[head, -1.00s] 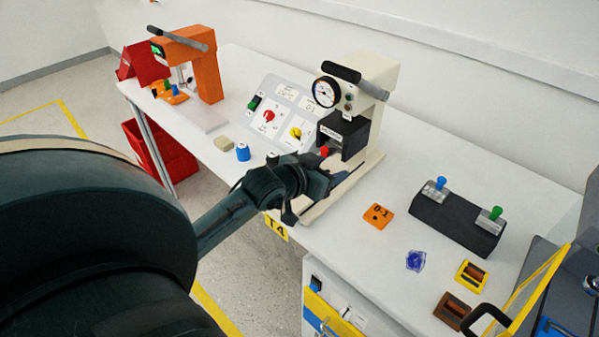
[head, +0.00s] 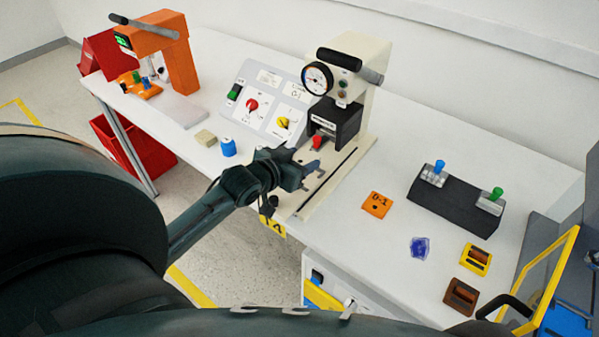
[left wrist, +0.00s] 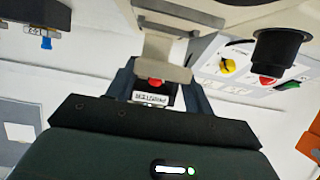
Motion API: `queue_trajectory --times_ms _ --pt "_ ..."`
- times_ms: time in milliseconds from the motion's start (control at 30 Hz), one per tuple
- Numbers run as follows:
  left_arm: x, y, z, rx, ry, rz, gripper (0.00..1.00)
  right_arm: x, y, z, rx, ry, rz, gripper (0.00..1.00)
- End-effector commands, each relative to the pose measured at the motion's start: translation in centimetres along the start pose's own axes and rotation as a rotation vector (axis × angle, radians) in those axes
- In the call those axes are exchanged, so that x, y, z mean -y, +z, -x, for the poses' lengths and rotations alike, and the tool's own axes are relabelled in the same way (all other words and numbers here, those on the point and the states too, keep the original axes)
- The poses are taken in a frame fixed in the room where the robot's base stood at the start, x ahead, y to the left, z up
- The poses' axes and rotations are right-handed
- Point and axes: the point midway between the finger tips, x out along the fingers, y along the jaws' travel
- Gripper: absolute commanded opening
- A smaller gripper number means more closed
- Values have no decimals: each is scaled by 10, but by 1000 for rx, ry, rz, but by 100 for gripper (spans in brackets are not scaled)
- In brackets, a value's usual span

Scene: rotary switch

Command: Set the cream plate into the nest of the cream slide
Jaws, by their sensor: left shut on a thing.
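The cream press has a cream slide (head: 322,190) running towards the table's front edge, below a black block with a red knob (head: 317,142). My left gripper (head: 308,171) is over the slide, in front of the block. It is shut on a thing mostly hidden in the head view. In the left wrist view a pale cream piece (left wrist: 160,50) shows by the fingers (left wrist: 160,85); I take it for the cream plate, but its outline merges with the press behind. The nest is hidden by the gripper. Whether plate and slide touch, I cannot tell. My right gripper is out of view.
A switch panel (head: 265,100), a blue knob piece (head: 228,147) and a beige block (head: 205,137) stand left. An orange plate (head: 376,205), a black lever block (head: 455,203) and a blue piece (head: 419,248) lie right. The orange press (head: 180,60) stands far left.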

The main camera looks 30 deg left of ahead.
Motion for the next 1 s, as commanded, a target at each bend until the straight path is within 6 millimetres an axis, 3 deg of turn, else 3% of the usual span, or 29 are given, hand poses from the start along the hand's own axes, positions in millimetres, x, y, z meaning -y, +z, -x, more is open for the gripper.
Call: queue_trajectory --times_ms 333,767,800,1000 --pt "0 38 -16 0 0 0 30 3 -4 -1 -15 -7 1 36" --pt "0 44 -18 -2 0 -1 30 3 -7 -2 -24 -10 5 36" --pt "0 44 -18 -2 0 -1 55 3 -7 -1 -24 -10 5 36" --pt "0 44 -18 -1 0 -1 71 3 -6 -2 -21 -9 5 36"
